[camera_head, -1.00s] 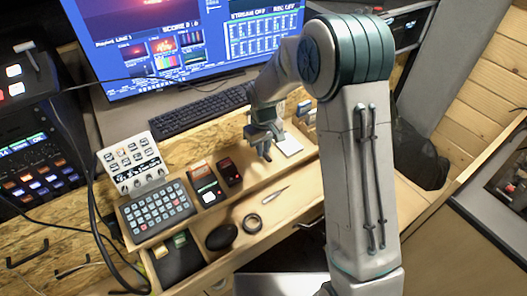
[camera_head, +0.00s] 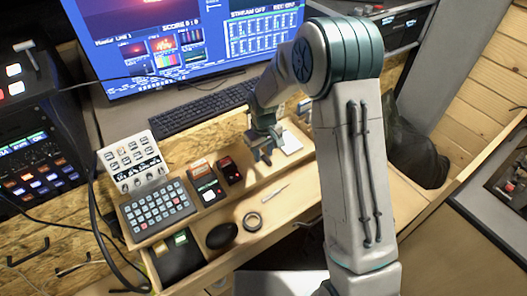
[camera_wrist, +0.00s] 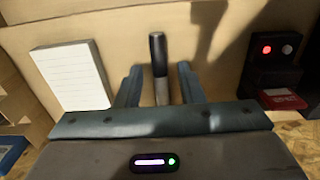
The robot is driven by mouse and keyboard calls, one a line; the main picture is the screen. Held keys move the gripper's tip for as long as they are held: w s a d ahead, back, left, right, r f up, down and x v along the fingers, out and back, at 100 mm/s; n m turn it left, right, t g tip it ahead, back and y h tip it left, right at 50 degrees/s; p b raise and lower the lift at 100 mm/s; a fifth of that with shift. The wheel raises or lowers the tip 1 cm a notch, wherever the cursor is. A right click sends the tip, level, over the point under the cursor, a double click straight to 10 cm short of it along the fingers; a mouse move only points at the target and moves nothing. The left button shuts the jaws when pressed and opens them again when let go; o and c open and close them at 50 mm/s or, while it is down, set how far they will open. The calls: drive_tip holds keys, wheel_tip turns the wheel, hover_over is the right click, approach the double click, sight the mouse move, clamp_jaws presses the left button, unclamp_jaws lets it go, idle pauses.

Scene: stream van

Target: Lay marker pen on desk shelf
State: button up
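The marker pen (camera_wrist: 158,66), with a black upper part and a grey lower part, shows in the wrist view between my gripper's two fingers (camera_wrist: 159,84). There is a gap on each side of it. Its lower end is hidden by the gripper body. My gripper (camera_head: 262,155) is open, low over the wooden desk ledge (camera_head: 265,176) in the head view, between a white notepad and a small dark device. The marker is not clearly visible in the head view. I cannot tell which surface is the desk shelf.
The white notepad (camera_head: 290,143) and the dark device with a red light (camera_head: 229,171) flank my gripper. A thin pointed tool (camera_head: 274,193), a tape ring (camera_head: 252,221) and a black mouse (camera_head: 222,235) lie in front. A keyboard (camera_head: 205,108) is behind. Bare wood shows right of the pointed tool.

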sight(264, 156)
wheel_tip(264, 156, up, 12)
drive_tip(key=shift+r+b, duration=0.15)
drive_tip(key=shift+b, duration=0.25)
drive_tip(key=s+d+r+m+t, duration=0.1)
drive_tip(key=s+d+r+m, duration=0.2)
drive_tip(key=s+d, duration=0.4)
drive_tip(key=s+d+r+m+t, duration=0.2)
drive_tip(key=s+d+r, duration=0.3)
drive_tip(key=s, duration=1.2)
drive_tip(key=d+m, duration=0.1)
drive_tip(key=d, duration=0.2)
drive_tip(key=shift+d+r+m, duration=0.2)
drive_tip(key=shift+m, duration=0.2)
drive_tip(key=shift+c, duration=0.3)
